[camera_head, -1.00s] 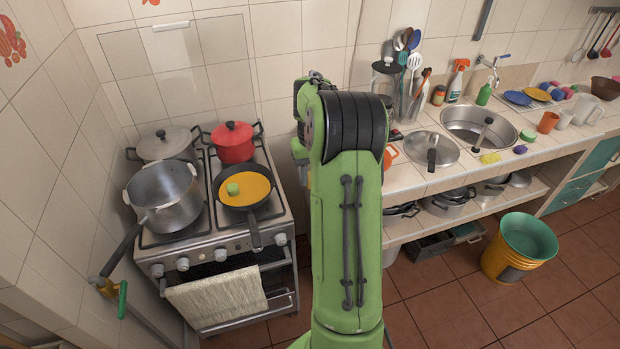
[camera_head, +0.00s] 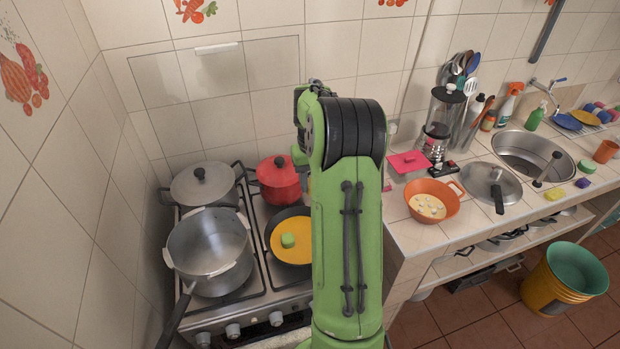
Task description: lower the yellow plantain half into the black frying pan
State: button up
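The black frying pan (camera_head: 272,241) sits on the right front of the stove, its right side and handle hidden behind my green arm. I cannot make out a yellow plantain half anywhere. My gripper is hidden behind my raised arm, so I cannot see its fingers or whether it holds anything.
A grey open pot (camera_head: 208,251), a lidded grey pot (camera_head: 203,187) and a red pot (camera_head: 278,181) crowd the stove around the pan. An orange bowl (camera_head: 432,204) with pale pieces stands on the counter (camera_head: 408,235), near a pink-red lid-like item (camera_head: 409,162).

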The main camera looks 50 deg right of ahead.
notch_tip(320, 180, down, 10)
jog(key=b, duration=0.3)
jog(key=shift+s, duration=0.2)
jog(key=shift+r, duration=0.15)
jog(key=shift+f+b, duration=2.2)
jog(key=shift+f, duration=0.45)
jog(key=shift+f+b, duration=1.85)
jog(key=shift+f, duration=0.65)
jog(key=o, duration=1.1)
